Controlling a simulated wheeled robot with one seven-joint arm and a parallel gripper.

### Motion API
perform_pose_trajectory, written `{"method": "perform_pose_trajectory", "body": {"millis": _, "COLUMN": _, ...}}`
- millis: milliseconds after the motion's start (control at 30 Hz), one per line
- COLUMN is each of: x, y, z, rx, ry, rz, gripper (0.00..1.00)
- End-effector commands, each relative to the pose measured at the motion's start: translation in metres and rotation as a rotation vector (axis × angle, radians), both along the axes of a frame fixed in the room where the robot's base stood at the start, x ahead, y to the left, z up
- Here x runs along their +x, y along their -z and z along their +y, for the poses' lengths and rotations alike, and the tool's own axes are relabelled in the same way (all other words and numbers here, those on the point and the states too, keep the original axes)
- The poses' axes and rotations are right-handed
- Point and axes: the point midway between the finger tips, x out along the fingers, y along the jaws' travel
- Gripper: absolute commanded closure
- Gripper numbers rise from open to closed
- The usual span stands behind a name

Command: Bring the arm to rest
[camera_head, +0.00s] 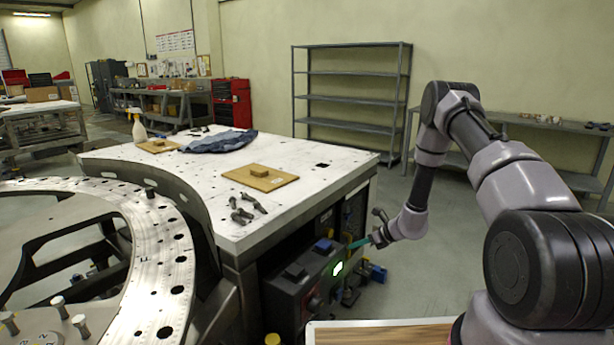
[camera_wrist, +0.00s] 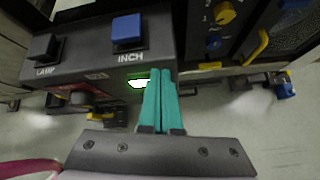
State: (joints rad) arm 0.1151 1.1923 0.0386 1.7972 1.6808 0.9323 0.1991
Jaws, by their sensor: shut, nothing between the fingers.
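My gripper (camera_head: 358,243) is at the front side of the workbench, beside a dark control box (camera_head: 290,291). In the wrist view its teal fingers (camera_wrist: 161,74) are shut together with nothing between them. Their tips lie just right of a lit green light (camera_wrist: 138,84), below the blue INCH button (camera_wrist: 127,28). I cannot tell whether the tips touch the box. A black button (camera_wrist: 43,46) sits at the left of the box, its label partly readable. My arm reaches in from the right, bent at the elbow.
The white-topped workbench (camera_head: 318,161) carries wooden boards, dark bolts and a blue cloth (camera_head: 219,142). A large metal ring plate (camera_head: 160,245) stands at left. Blue and yellow fittings (camera_head: 377,273) are near the gripper. Open floor (camera_head: 415,270) lies right of the bench.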

Motion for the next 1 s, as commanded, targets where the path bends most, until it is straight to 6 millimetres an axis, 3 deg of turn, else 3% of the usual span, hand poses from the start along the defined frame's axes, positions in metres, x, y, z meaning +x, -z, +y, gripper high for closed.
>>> {"method": "perform_pose_trajectory", "body": {"millis": 33, "x": 0.006, "y": -0.039, "z": 0.004, "rx": -0.020, "ry": -0.062, "rz": -0.054, "gripper": 1.00}}
{"method": "perform_pose_trajectory", "body": {"millis": 267, "x": -0.004, "y": -0.180, "z": 0.018, "rx": -0.134, "ry": -0.347, "rz": -0.262, "gripper": 1.00}}
{"method": "perform_pose_trajectory", "body": {"millis": 500, "x": -0.050, "y": -0.306, "z": 0.024, "rx": -0.297, "ry": -0.627, "rz": -0.467, "gripper": 1.00}}
{"method": "perform_pose_trajectory", "body": {"millis": 700, "x": -0.107, "y": -0.389, "z": 0.020, "rx": -0.466, "ry": -0.844, "rz": -0.622, "gripper": 1.00}}
{"method": "perform_pose_trajectory", "body": {"millis": 1000, "x": -0.208, "y": -0.475, "z": -0.001, "rx": -0.776, "ry": -1.138, "rz": -0.818, "gripper": 1.00}}
